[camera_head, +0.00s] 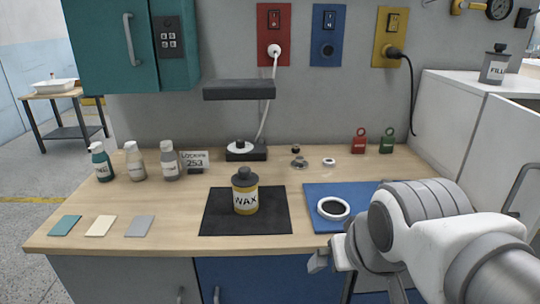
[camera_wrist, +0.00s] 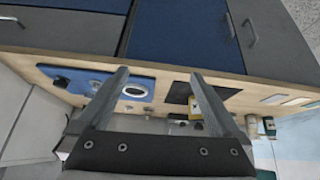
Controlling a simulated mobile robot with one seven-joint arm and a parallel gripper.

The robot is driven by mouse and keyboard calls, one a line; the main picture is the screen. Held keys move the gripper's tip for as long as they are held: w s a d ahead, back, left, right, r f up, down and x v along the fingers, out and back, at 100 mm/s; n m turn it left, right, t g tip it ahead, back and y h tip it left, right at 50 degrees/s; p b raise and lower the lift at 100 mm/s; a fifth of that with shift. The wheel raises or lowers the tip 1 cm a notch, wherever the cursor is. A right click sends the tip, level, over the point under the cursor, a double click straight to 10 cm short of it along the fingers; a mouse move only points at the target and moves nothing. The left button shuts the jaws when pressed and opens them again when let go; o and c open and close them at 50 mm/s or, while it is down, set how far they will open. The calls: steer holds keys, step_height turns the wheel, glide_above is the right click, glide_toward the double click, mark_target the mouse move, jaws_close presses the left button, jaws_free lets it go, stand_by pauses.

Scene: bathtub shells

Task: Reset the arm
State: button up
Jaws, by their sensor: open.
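My gripper (camera_wrist: 160,74) is open and empty in the wrist view, its two fingers spread well apart. In the head view my gripper (camera_head: 318,263) is low at the right of centre, by the bench's front edge, partly hidden by my arm. My arm comes in from the lower right and covers part of the blue mat (camera_head: 316,191). The wooden workbench (camera_head: 170,222) shows beyond the fingers in the wrist view, seen upside down. Nothing is between the fingers.
A yellow jar labelled WAX (camera_head: 246,195) stands on a black mat (camera_head: 273,221). A white ring (camera_head: 345,209) lies on the blue mat. Several bottles (camera_head: 136,162) and colour cards (camera_head: 101,226) are at the left. A white cabinet (camera_head: 450,110) stands at the right.

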steer(key=shift+s+g, duration=0.5)
steer(key=shift+s, duration=1.05)
